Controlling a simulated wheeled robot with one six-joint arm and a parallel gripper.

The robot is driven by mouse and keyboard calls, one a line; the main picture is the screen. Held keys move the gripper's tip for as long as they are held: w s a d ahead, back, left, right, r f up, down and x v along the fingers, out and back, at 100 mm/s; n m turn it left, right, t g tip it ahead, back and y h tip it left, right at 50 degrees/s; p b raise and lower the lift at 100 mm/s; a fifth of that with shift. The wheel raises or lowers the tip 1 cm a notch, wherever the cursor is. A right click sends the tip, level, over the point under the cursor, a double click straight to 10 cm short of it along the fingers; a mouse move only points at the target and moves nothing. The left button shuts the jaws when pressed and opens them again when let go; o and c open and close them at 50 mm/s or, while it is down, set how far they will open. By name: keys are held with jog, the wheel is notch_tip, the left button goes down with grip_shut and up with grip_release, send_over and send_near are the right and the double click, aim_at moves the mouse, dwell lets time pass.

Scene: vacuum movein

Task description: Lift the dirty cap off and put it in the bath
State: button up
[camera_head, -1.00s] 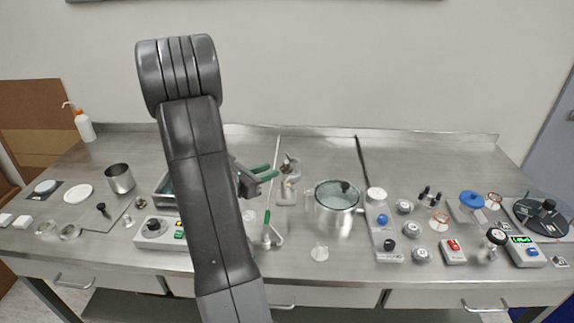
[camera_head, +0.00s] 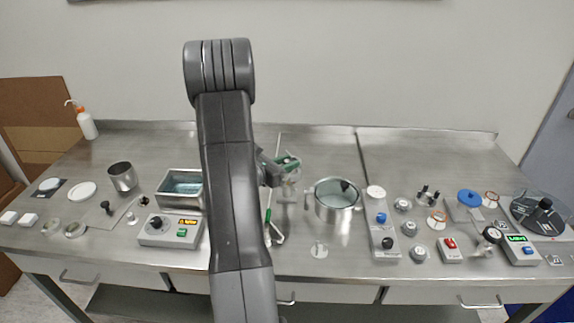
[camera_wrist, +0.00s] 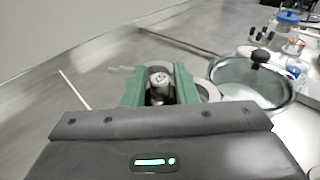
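My gripper (camera_head: 285,162) has green fingers and is at the small grey metal piece on a stand (camera_head: 288,193), right of the arm in the head view. In the wrist view the fingers (camera_wrist: 159,88) are spread on either side of a small grey upright piece with a round top (camera_wrist: 158,78). It may be the dirty cap; I cannot tell for sure, and its lower part is hidden. Contact with the fingers does not show. The bath (camera_head: 166,193) is a rectangular metal tank of bluish liquid, left of my arm.
A metal pot with a glass lid (camera_head: 337,196) stands just right of the gripper, also in the wrist view (camera_wrist: 232,72). A control box (camera_head: 170,231) sits in front of the bath. Several small parts and boxes fill the right side. The bench's back middle is clear.

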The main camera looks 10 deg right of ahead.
aim_at(287, 161)
grip_shut()
jog(key=shift+r, duration=0.15)
notch_tip(287, 161, up, 9)
jog(key=shift+b, duration=0.5)
jog(key=shift+r+p, duration=0.7)
jog(key=shift+r, duration=1.2)
